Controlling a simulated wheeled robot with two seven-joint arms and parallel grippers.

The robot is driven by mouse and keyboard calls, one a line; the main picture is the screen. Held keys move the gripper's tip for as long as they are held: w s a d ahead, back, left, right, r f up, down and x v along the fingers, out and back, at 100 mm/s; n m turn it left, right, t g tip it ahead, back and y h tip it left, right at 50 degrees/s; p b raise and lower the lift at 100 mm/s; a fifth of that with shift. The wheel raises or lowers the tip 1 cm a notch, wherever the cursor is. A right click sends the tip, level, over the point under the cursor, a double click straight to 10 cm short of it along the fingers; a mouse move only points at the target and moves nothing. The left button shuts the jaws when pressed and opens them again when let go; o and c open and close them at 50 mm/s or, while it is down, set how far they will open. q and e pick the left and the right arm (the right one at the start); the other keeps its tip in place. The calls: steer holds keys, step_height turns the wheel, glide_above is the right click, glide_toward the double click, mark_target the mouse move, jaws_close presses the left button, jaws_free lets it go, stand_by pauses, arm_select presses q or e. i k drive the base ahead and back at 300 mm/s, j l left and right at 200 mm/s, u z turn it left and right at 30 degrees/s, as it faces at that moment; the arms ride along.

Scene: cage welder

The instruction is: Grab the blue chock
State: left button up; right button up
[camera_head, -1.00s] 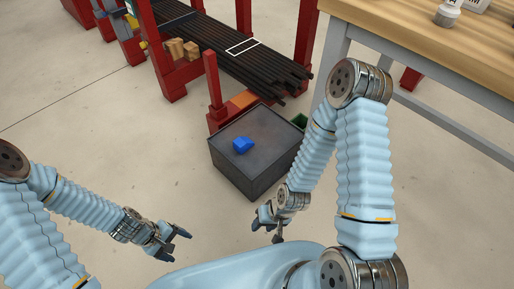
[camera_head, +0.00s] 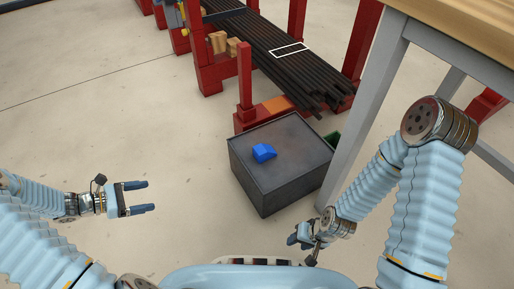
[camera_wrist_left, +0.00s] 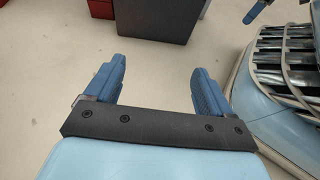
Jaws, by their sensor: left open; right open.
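The blue chock (camera_head: 264,153) lies on top of a dark grey box (camera_head: 270,190) in the middle of the head view. My left gripper (camera_head: 146,196) is open and empty, left of the box and well apart from it, over bare floor. In the left wrist view its two blue fingers (camera_wrist_left: 158,88) are spread with only floor between them, and the box's side (camera_wrist_left: 155,18) shows at the top. The chock is not visible there. My right gripper (camera_head: 303,243) is open, low in front of the box and apart from the chock.
A red rack holds a bundle of dark bars (camera_head: 285,60) behind the box, with a red post (camera_head: 244,85) close to its back edge. A wooden-topped table (camera_head: 460,35) with grey legs stands at the right. The floor (camera_head: 120,130) left of the box is clear.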

mark_target(262, 152)
steer(key=i+l, duration=0.15)
steer(key=l, duration=0.2)
steer(key=i+l, duration=0.15)
steer(key=l, duration=0.2)
steer(key=i+l, duration=0.15)
steer(key=l, duration=0.25)
steer(key=i+l, duration=0.15)
steer(key=l, duration=0.2)
